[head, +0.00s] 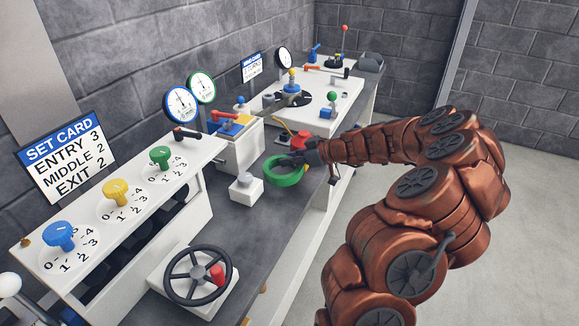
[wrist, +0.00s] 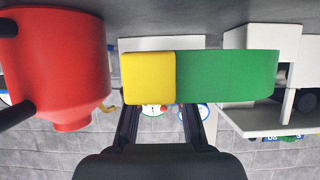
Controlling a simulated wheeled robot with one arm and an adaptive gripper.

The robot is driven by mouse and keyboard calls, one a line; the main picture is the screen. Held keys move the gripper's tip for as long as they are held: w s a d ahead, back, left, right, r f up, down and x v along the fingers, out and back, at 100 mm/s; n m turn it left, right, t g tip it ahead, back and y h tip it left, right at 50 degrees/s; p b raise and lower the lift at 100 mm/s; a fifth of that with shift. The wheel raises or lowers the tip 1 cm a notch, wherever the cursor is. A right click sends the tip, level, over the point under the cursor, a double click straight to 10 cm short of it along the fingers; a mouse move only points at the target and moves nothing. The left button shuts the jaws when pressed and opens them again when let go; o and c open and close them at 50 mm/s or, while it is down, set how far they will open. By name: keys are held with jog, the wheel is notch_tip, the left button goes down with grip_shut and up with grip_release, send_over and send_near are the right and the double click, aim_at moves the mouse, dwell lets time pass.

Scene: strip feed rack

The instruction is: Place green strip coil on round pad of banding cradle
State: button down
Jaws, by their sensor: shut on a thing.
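The green strip coil (head: 285,181) is a ring over the dark bench top in the head view. In the wrist view the green coil (wrist: 228,77) is seen edge-on, with a yellow block (wrist: 148,78) on its near side. My gripper (head: 302,158) is shut on the coil at its far right side in the head view. In the wrist view my gripper's dark fingers (wrist: 160,118) reach up to the yellow block and the coil. I cannot tell whether the coil touches the bench. I cannot pick out the banding cradle's round pad with certainty.
A red rounded body (wrist: 62,65) is close beside the coil in the wrist view. A handwheel (head: 198,276) is at the front. A dark disc station (head: 291,98) is farther back.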

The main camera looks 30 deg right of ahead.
aim_at(294, 167)
jog(key=shift+f, duration=1.55)
jog(key=shift+f, duration=0.15)
jog(key=c, duration=1.1)
grip_release()
jog(key=shift+o, duration=0.2)
